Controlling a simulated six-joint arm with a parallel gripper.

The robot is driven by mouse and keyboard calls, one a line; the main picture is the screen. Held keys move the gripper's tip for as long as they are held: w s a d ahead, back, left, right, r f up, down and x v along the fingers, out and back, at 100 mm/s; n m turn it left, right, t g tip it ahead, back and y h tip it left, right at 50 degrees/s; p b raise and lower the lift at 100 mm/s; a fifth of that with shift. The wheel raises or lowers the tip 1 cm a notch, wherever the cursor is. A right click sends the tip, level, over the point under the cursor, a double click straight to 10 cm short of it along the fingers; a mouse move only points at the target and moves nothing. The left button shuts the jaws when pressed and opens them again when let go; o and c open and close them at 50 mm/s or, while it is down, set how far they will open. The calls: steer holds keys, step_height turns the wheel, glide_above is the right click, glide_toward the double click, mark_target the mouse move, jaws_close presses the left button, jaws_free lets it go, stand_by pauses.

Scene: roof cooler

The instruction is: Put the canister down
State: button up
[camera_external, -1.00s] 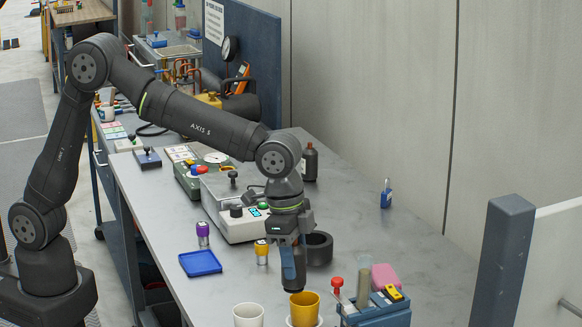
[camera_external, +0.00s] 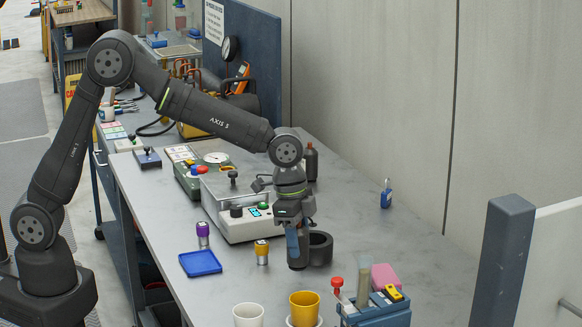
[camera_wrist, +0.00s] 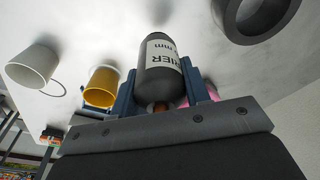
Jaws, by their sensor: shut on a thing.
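The canister (camera_wrist: 165,73) is a dark grey cylinder with a white printed label, filling the middle of the wrist view. My gripper (camera_external: 294,243) has blue fingers and is shut on it; the blue fingers show on both sides of it in the wrist view (camera_wrist: 159,95). In the external view the canister's dark lower part (camera_external: 297,263) shows below the fingers, roughly upright, low over the grey bench (camera_external: 350,235). I cannot tell whether its base touches the bench. It is just left of a thick black ring (camera_external: 321,250), partly overlapping it in the picture.
A white cup (camera_external: 248,315) and a yellow cup (camera_external: 304,308) stand in front. A blue caddy (camera_external: 375,312) and pink block (camera_external: 384,276) are front right. A yellow-capped vial (camera_external: 262,252) and blue tray (camera_external: 200,263) are left. A grey instrument (camera_external: 236,228) is behind.

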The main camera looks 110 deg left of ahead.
steer(key=shift+a+f, duration=0.25)
steer(key=shift+f, duration=1.9)
steer(key=shift+f, duration=0.1)
steer(key=o, duration=1.2)
steer(key=shift+c, duration=0.2)
steer(key=shift+o, duration=0.5)
steer(key=r, duration=0.4)
steer(key=s+r, duration=0.1)
steer(key=r, duration=0.7)
steer(key=shift+s, duration=0.35)
